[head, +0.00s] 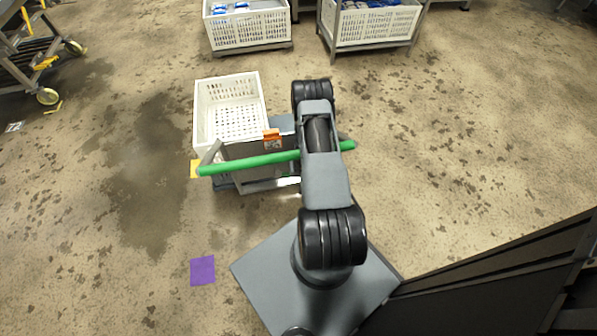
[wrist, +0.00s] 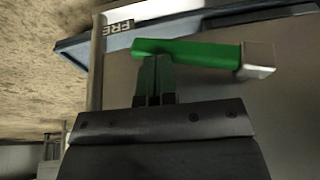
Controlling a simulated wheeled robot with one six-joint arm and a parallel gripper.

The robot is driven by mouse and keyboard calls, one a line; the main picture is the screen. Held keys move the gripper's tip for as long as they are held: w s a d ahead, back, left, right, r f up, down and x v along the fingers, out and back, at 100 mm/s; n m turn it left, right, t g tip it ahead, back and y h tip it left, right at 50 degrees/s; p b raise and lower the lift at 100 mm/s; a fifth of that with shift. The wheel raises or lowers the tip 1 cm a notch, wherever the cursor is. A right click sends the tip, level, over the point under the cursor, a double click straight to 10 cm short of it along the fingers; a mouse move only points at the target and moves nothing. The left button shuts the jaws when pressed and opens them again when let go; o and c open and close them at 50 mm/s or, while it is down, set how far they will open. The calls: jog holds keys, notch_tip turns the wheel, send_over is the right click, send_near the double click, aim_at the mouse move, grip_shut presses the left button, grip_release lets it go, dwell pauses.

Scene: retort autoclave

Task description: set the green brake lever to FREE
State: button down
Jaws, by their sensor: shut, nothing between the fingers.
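The green brake lever (wrist: 188,52) lies roughly level across the upper middle of the wrist view, with a grey metal block (wrist: 257,60) at its right end. A label (wrist: 119,28) reading "FRE", partly cut off, is above and left of the lever's free end. My gripper (wrist: 155,64) is shut and empty, its fingertips just below the lever's left part; I cannot tell whether they touch it. In the head view the lever and gripper are hidden behind my arm.
The cart has a green push bar (head: 240,163), an orange tag (head: 271,135) and a white crate (head: 201,113). More crates (head: 250,30) stand at the back. A purple floor square (head: 202,271) is at lower left. A dark panel (head: 490,275) is at right. Floor beside the cart is clear.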

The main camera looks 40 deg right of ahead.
jog(key=d+p+v, duration=0.1)
jog(key=p+v, duration=0.4)
jog(key=v, duration=0.8)
jog(key=b+x, duration=0.2)
jog(key=x, duration=1)
jog(key=shift+w+a+f, duration=0.25)
jog(key=shift+a+f, duration=0.05)
jog(key=shift+a, duration=0.35)
jog(key=shift+s+y, duration=0.1)
jog(key=shift+y, duration=0.2)
